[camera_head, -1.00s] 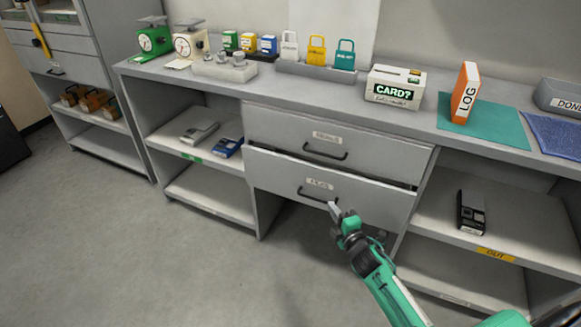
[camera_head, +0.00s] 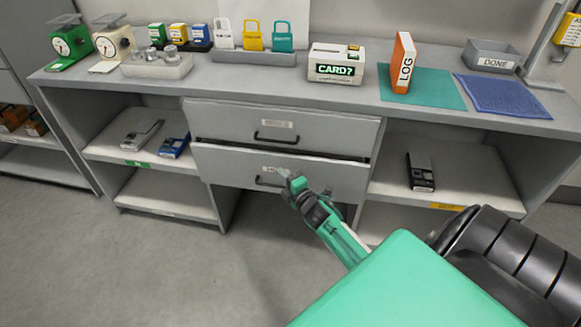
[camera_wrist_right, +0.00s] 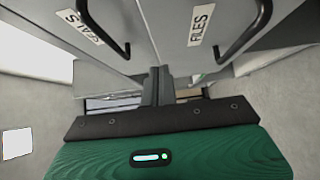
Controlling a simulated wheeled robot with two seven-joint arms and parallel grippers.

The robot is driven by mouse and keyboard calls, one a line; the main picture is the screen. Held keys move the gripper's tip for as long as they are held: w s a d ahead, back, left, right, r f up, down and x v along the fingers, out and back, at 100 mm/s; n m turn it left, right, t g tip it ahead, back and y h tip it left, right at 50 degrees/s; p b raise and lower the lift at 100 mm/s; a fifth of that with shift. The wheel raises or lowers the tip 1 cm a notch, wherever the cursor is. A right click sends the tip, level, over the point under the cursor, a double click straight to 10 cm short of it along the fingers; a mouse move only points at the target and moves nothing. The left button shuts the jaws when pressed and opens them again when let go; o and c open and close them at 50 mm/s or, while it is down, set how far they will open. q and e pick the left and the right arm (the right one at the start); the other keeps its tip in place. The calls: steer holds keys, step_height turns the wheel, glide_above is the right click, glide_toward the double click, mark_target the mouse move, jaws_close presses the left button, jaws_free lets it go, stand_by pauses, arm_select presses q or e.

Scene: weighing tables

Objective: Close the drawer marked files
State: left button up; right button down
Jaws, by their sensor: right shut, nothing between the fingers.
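The drawer marked files (camera_head: 338,178) is the lower grey drawer under the counter. It stands out a little, with a dark gap above its front. Its label, FILES, reads clearly in the right wrist view (camera_wrist_right: 201,25), with its black handle (camera_wrist_right: 240,40) beside it. My right gripper (camera_head: 290,178) is shut and empty at the drawer front, by the right end of the handle. In the right wrist view its fingers (camera_wrist_right: 158,85) point at the drawer fronts; I cannot tell whether they touch. My left gripper is not in view.
The seals drawer (camera_head: 290,125) sits above and looks closed. Open shelves flank the drawers, with a black device (camera_head: 420,172) on the right one. The counter (camera_head: 340,92) holds scales, padlocks, a card box (camera_head: 336,65) and a log binder (camera_head: 402,62). The floor at left is clear.

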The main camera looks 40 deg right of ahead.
mark_target(276, 158)
steer(key=w+d, duration=0.2)
steer(key=w, duration=0.1)
steer(key=shift+d, duration=0.15)
steer(key=shift+w+d, duration=0.3)
steer(key=shift+d, duration=0.05)
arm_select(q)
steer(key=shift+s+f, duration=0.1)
